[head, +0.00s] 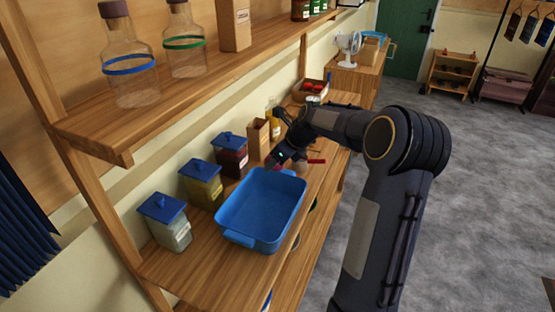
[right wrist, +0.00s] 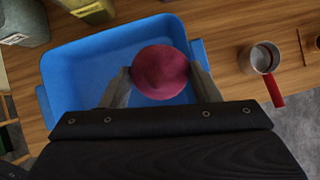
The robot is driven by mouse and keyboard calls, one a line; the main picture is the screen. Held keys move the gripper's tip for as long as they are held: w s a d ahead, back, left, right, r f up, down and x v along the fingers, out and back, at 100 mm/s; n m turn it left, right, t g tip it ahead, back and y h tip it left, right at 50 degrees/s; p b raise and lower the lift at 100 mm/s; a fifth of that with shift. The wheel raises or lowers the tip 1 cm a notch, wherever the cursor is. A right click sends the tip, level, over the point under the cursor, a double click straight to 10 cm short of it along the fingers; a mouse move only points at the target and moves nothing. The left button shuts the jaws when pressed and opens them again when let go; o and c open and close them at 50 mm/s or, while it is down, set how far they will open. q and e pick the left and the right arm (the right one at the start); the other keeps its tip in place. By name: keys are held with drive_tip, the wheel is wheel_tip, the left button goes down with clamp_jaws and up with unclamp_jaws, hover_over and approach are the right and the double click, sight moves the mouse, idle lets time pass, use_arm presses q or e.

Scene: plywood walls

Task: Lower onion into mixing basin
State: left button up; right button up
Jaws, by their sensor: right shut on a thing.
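The mixing basin (head: 262,212) is a blue rectangular tub on the wooden shelf in the head view. It also fills much of the right wrist view (right wrist: 85,75) and looks empty. The onion (right wrist: 160,72) is round and dark red. My right gripper (right wrist: 160,80) is shut on it, with one finger on each side. In the right wrist view the onion overlaps the basin's end by the handle. In the head view my right gripper (head: 280,160) is at the basin's far end, and the onion is mostly hidden there. My left gripper is not in view.
Lidded jars with blue tops (head: 203,184) line the wall side of the basin. A small pot with a red handle (right wrist: 262,58) stands beyond the basin's handle end. An upper shelf (head: 180,95) with glass bottles hangs above. Open floor lies at right.

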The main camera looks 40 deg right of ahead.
wheel_tip(320, 180, down, 7)
drive_tip(key=b, duration=0.4)
drive_tip(key=shift+f, duration=0.15)
idle(0.9)
drive_tip(key=shift+f+b, duration=1.65)
drive_tip(key=shift+f, duration=1.15)
idle(1.5)
idle(0.3)
drive_tip(key=o, duration=1.1)
drive_tip(key=shift+r, duration=0.1)
drive_tip(key=v, duration=0.7)
drive_tip(key=shift+s+r, duration=0.15)
drive_tip(key=shift+r, duration=0.15)
